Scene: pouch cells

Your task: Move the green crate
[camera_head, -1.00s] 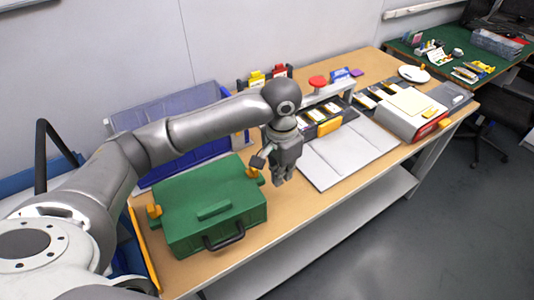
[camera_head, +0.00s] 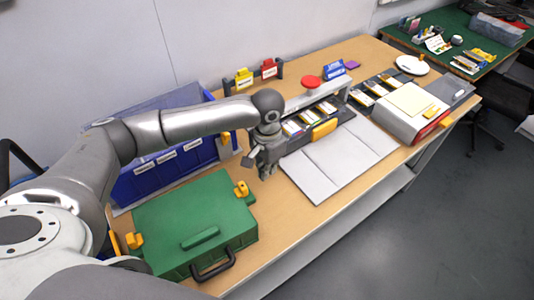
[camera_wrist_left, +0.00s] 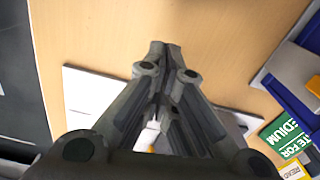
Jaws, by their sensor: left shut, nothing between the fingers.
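The green crate (camera_head: 164,216) is a closed box with a lid. It lies at the left end of the wooden table. It has a dark handle (camera_head: 213,265) on its front and yellow latches (camera_head: 241,189) at two corners. My left gripper (camera_head: 266,175) hangs pointing down behind the crate's right side, beside the white folded sheet, apart from the crate. Its fingers are shut with nothing between them, as the left wrist view (camera_wrist_left: 160,48) also shows. The crate does not show in the left wrist view. My right gripper is not in view.
A blue bin rack (camera_head: 167,160) stands behind the crate. The white folded sheet (camera_head: 335,165) lies right of my gripper. A rack with a red knob (camera_head: 310,82) and a white-and-red box (camera_head: 412,115) stand farther right. Bare table shows between crate and sheet.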

